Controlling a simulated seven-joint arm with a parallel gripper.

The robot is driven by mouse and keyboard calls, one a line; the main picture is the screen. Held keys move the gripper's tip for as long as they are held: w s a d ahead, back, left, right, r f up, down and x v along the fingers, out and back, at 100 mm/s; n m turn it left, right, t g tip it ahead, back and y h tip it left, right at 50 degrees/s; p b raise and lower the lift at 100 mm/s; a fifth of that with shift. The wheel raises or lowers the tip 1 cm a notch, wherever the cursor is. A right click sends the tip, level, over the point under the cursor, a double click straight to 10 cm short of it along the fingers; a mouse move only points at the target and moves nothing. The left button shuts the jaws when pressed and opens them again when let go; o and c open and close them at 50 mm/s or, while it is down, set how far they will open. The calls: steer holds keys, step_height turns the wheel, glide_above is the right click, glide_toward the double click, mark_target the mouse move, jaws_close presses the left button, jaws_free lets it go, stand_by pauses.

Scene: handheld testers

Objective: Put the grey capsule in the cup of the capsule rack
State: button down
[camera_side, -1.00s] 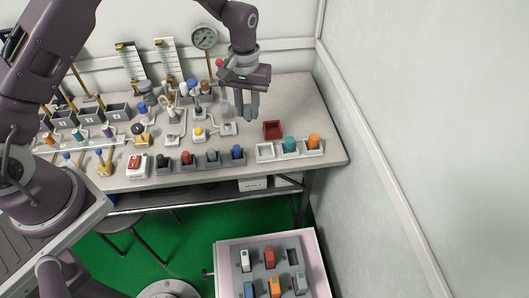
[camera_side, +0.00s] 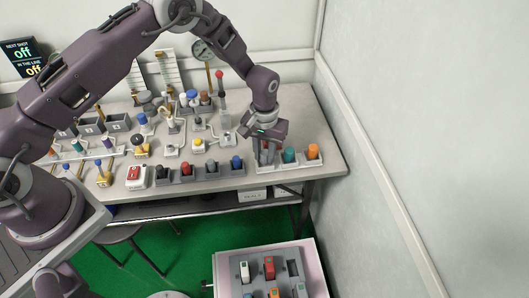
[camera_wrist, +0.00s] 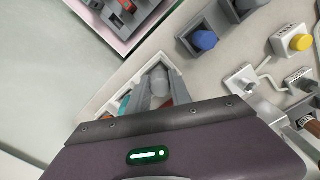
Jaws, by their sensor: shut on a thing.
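The grey capsule (camera_wrist: 159,80) shows in the wrist view between the fingertips of my gripper (camera_wrist: 161,90), which is shut on it. The white capsule rack (camera_wrist: 114,92) lies below, and the capsule is over or at its left cup (camera_wrist: 166,64); I cannot tell whether it touches the bottom. In the side view my gripper (camera_side: 266,158) points down at the left end of the rack (camera_side: 302,161), and its fingers hide the capsule. A teal capsule (camera_side: 289,154) and an orange capsule (camera_side: 313,151) stand in the other cups.
A red tray (camera_side: 270,144) lies just behind the rack, mostly hidden by my gripper. A row of grey holders with a blue knob (camera_side: 237,162) stands to the left. Switches, including a yellow button (camera_side: 198,142), crowd the bench further left. The wall is at right.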

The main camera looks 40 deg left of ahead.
steer(key=shift+f, duration=0.25)
steer(key=shift+s+f, duration=0.15)
steer(key=shift+f, duration=0.2)
steer(key=c, duration=1.2)
jaws_free()
steer(key=shift+o, duration=0.2)
step_height(320, 180, up, 14)
steer(key=shift+f, duration=0.25)
step_height(320, 180, up, 13)
steer(key=t, duration=0.2)
glide_above(265, 153)
steer(key=s+a, duration=0.3)
steer(key=s, duration=0.2)
steer(key=s+a+r+m+t, duration=0.1)
steer(key=s+a+r, duration=0.2)
steer(key=s+r, duration=0.6)
steer(key=s+a+m+t, duration=0.2)
steer(key=s, duration=1.4)
steer(key=shift+s+a+r+t, duration=0.25)
steer(key=shift+a+r+t, duration=0.05)
steer(key=shift+a+r, duration=0.1)
